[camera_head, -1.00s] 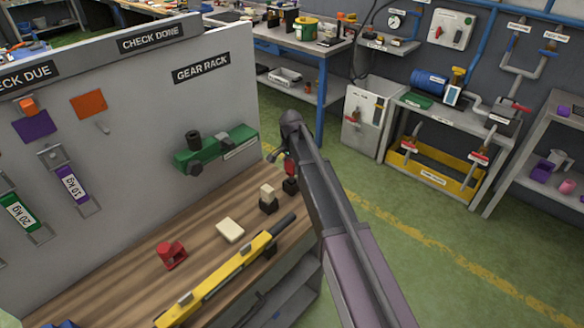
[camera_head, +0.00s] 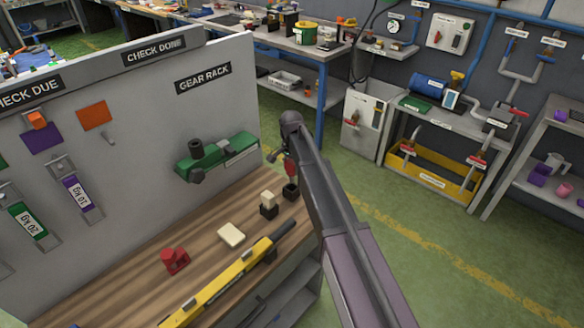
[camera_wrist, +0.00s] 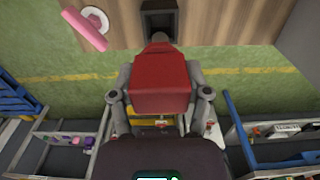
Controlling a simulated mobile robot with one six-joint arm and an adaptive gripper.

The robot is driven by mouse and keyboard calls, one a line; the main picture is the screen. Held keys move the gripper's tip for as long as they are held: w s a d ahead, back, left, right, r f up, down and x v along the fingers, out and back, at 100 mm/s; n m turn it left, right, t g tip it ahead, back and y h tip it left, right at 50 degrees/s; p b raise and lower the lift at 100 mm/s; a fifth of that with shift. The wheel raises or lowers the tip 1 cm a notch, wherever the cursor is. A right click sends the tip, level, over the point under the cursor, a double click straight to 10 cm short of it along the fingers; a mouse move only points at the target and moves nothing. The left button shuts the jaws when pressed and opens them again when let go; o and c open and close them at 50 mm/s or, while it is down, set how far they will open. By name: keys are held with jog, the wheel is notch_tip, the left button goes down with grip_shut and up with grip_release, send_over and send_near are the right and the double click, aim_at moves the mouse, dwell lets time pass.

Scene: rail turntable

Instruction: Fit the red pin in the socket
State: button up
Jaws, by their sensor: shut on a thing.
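My gripper (camera_wrist: 159,104) is shut on the red pin (camera_wrist: 160,82), a blocky red body with a grey rounded tip in the wrist view. In the head view the red pin (camera_head: 291,169) hangs below my gripper (camera_head: 286,157), partly hidden by my arm. The socket is probably the small black square holder (camera_head: 291,190) at the wooden bench's right end. The pin is close above it; I cannot tell whether they touch. In the wrist view the dark square holder (camera_wrist: 159,17) lies just beyond the pin's tip, its opening partly in view.
A black block with a cream top (camera_head: 268,205), a cream block (camera_head: 231,235), a red part (camera_head: 174,261) and a yellow bar (camera_head: 225,285) are on the bench. A grey panel (camera_head: 110,160) with a green fixture (camera_head: 218,157) stands behind. Green floor lies to the right.

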jog(key=shift+r, duration=0.2)
dwell(0.3)
jog(key=shift+r+p, duration=2.45)
jog(key=shift+p, duration=0.1)
jog(key=shift+d, duration=0.15)
